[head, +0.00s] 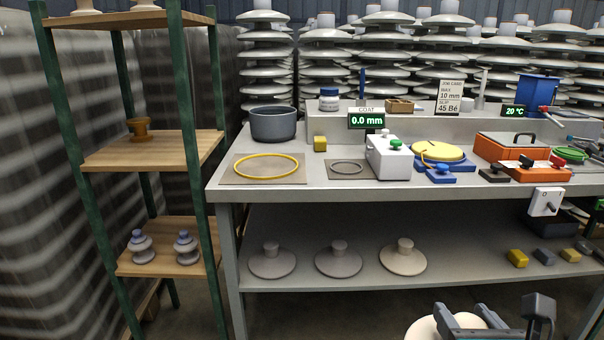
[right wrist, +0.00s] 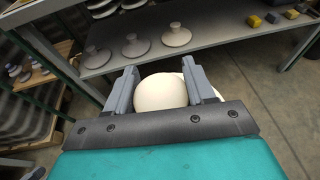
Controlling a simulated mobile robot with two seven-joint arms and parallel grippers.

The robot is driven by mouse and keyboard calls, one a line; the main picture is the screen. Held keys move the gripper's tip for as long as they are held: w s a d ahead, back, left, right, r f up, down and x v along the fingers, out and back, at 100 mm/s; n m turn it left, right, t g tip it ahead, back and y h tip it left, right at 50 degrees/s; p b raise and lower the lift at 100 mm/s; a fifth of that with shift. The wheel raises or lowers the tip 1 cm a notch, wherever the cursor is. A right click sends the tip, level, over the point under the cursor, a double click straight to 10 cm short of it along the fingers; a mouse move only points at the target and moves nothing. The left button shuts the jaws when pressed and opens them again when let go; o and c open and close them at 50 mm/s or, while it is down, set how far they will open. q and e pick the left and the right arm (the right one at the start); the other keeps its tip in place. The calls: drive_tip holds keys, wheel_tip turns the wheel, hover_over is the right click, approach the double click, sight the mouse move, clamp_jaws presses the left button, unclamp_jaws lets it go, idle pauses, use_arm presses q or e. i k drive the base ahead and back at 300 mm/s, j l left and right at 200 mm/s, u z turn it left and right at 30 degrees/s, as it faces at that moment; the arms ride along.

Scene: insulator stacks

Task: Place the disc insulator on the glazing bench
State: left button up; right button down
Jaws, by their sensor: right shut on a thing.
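My right gripper (head: 464,316) is at the bottom right of the head view, low in front of the glazing bench (head: 325,187). It is shut on a pale disc insulator (head: 424,329), whose wide disc shows beside the fingers. In the right wrist view a rounded cream part of the insulator (right wrist: 160,92) sits between the two fingers. The insulator is below the benchtop and apart from it. On the bench, a yellow ring (head: 265,166) lies on a mat at the left, and a small grey ring (head: 347,167) on another. My left gripper is not in view.
Three similar discs, one of them here (head: 339,260), stand on the bench's lower shelf. A grey pot (head: 273,124), a white device (head: 389,158), a yellow round plate (head: 436,152) and an orange box (head: 520,148) crowd the benchtop. A wooden rack (head: 152,149) stands left.

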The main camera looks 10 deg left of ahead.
sight(267, 166)
drive_tip(key=i+j, duration=0.2)
drive_tip(key=j, duration=0.15)
drive_tip(key=i+j, duration=0.25)
drive_tip(key=j, duration=0.15)
drive_tip(key=i+j+z, duration=0.1)
drive_tip(key=j, duration=0.25)
drive_tip(key=i+j, duration=0.3)
drive_tip(key=j+z, duration=0.05)
